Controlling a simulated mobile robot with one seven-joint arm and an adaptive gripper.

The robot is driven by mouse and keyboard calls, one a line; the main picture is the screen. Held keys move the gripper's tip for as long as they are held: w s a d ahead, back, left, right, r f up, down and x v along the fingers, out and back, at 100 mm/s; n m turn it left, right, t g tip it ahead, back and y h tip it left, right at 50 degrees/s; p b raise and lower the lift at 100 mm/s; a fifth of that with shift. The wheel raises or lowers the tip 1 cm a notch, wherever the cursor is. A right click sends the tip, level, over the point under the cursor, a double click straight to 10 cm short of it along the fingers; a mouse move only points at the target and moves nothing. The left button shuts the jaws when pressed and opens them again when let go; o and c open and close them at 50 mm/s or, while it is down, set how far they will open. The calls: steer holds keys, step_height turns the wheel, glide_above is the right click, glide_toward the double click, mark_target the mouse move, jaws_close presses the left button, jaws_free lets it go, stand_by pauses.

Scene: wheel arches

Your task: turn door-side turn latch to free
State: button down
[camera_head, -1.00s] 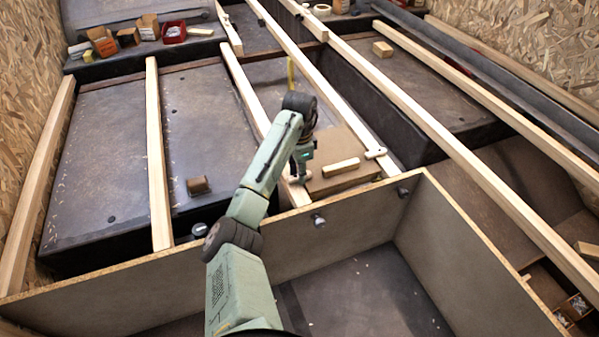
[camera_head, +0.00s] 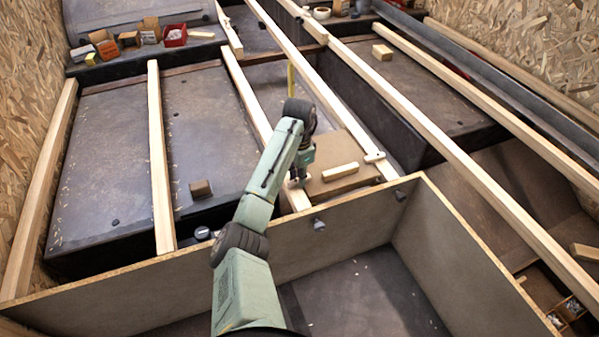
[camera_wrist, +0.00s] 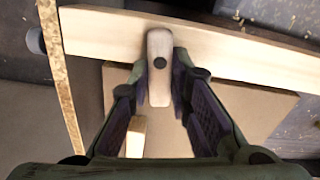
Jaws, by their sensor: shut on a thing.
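A pale wooden turn latch (camera_wrist: 159,88) with a dark pivot screw sits on a light beam in the wrist view. It lies crosswise to the beam, and its near end reaches over the edge of the brown panel (camera_wrist: 255,108). My gripper (camera_wrist: 160,84) has one finger on each side of the latch and is shut on it. In the head view my gripper (camera_head: 298,178) is at the left beam beside the panel (camera_head: 326,184) and mostly hides this latch. A second latch (camera_head: 374,157) is on the right beam, at the panel's other side.
A wooden block (camera_head: 340,171) is on the panel. A partition (camera_head: 290,246) with dark round knobs stands in front of it. Long beams (camera_head: 158,160) cross the dark floor boxes. Small cartons and a red bin (camera_head: 174,36) are at the back left.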

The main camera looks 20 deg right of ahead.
steer(key=n+p, duration=0.1)
steer(key=p, duration=0.1)
steer(key=n+p, duration=0.2)
steer(key=shift+w+r+n, duration=0.1)
steer(key=shift+r+n, duration=0.2)
steer(key=n+p, duration=0.4)
steer(key=shift+w+a+f+n, duration=0.1)
steer(key=shift+w+a+n, duration=0.1)
steer(key=shift+n, duration=0.1)
steer(key=n+p, duration=0.1)
steer(key=n, duration=0.1)
steer(key=n+p, duration=0.2)
steer(key=shift+w+a, duration=0.15)
steer(key=shift+a, duration=0.05)
steer(key=shift+w+a+f+n+p, duration=0.1)
steer(key=shift+n+p, duration=0.25)
steer(key=shift+n, duration=0.55)
steer(key=shift+a+f+n+p, duration=0.1)
steer(key=shift+n+p, duration=0.25)
steer(key=shift+n, duration=0.85)
steer(key=c, duration=1.5)
jaws_free()
steer(key=shift+r, duration=0.1)
